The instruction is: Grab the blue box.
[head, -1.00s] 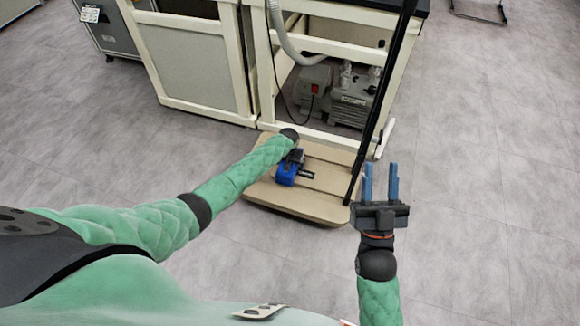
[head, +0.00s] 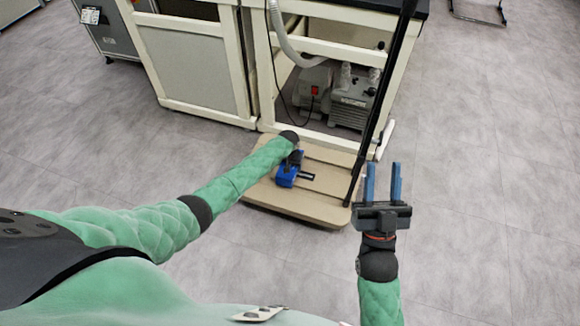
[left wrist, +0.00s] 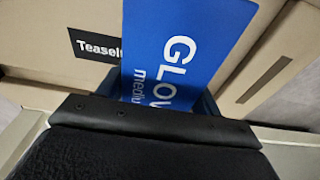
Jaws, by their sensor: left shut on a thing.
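The blue box (head: 286,179) is low over the tan boards of a flat platform in the head view, at the end of my left arm. In the left wrist view the blue box (left wrist: 180,50) fills the middle and shows white lettering. My left gripper (head: 294,162) is shut on the blue box; its fingertips are mostly hidden by the box and the wrist. I cannot tell whether the box touches the boards. My right gripper (head: 383,184) is open and empty, to the right of the platform, with its two fingers apart and pointing away from me.
The tan platform (head: 320,207) has a tall black handle post (head: 385,95) at its right side. Behind it stands a cream frame (head: 245,60) with grey pump equipment (head: 352,98) and a hose (head: 284,38). Open grey floor (head: 470,200) lies to the right.

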